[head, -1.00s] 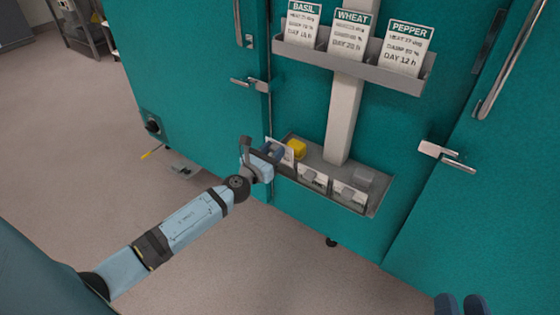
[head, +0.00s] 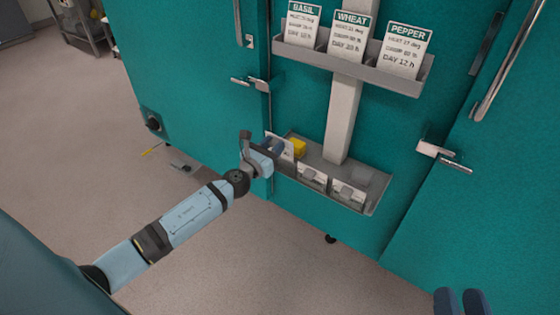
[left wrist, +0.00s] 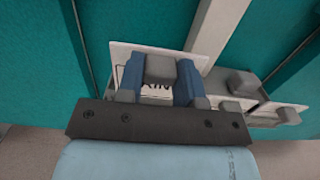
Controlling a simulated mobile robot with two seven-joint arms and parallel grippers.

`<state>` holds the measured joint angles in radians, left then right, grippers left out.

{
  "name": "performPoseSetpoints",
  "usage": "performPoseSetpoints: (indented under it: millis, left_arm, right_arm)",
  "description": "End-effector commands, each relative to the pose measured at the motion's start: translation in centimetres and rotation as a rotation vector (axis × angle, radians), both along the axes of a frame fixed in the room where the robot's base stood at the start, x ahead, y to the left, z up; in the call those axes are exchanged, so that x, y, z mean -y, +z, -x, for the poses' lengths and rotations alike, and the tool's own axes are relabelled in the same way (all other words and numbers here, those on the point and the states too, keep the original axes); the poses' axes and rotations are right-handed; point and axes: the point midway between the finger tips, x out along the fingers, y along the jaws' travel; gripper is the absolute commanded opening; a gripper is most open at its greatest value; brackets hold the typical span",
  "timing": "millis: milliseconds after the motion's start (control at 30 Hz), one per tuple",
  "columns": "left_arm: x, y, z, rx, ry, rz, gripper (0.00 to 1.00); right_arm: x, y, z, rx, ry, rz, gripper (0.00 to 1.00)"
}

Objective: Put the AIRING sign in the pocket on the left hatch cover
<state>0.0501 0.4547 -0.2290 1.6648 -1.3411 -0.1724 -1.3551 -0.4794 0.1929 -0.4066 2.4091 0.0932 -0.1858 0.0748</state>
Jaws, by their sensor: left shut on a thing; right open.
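My left gripper (head: 277,146) is at the left end of the lower tray. In the left wrist view, its blue fingers (left wrist: 160,82) are shut on the grey block of a white sign (left wrist: 128,60). Part of its black lettering, with "IN" readable, shows between the fingers; this fits AIRING, but the rest is hidden. The sign (head: 288,150) also shows in the head view, upright at the tray's left end. My right gripper (head: 461,302) is open at the bottom right edge, with only its fingertips showing. I cannot make out the left hatch cover or its pocket.
Above, a grey rack (head: 400,82) holds BASIL, WHEAT and PEPPER cards. A grey post (head: 343,120) and door latches (head: 440,155) stand out from the teal doors.

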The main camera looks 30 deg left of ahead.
Motion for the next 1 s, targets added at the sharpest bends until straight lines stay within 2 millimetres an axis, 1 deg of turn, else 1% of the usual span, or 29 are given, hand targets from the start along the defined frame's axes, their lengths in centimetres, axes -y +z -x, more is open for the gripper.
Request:
performPoseSetpoints:
  millis: [367,1000]
  left_arm:
    - [0.0,0.0,0.1,0.0,0.0,0.0,0.09]
    - [-0.4,-0.4,5.1,-0.001,0.0,0.0,0.09]
  right_arm:
    - [0.0,0.0,0.0,0.0,0.0,0.0,0.43]
    - [0.0,-0.5,0.0,0.0,0.0,0.0,0.43]
